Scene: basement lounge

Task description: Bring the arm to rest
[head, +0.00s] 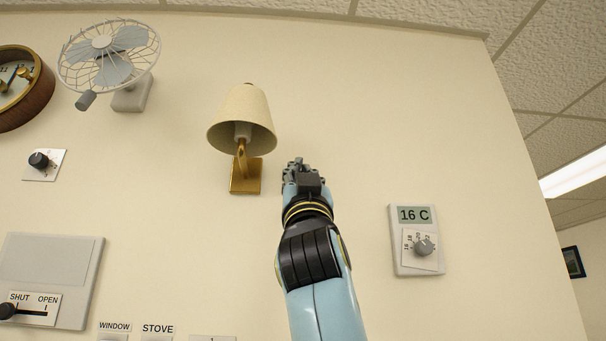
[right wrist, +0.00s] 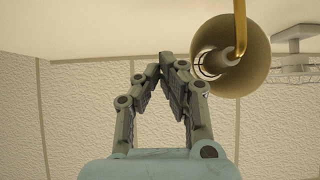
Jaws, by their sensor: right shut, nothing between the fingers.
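My right arm (head: 318,270), light blue and black, reaches up in the head view. Its right gripper (head: 295,165) is just right of the brass wall lamp's base, in front of the cream wall. In the right wrist view the right gripper (right wrist: 168,60) has its fingertips together with nothing held. The wall lamp (head: 243,115) has a beige shade and a brass bracket. Its shade also shows in the right wrist view (right wrist: 258,62), right of the fingertips. Whether the gripper touches the lamp or wall is hard to tell. My left gripper does not show.
A thermostat (head: 416,240) reading 16 C hangs right of my arm. A wall fan (head: 108,60), a round clock-like instrument (head: 40,95), a knob plate (head: 54,166) and a SHUT/OPEN slider panel (head: 60,262) are at the left. Bare wall lies between arm and thermostat.

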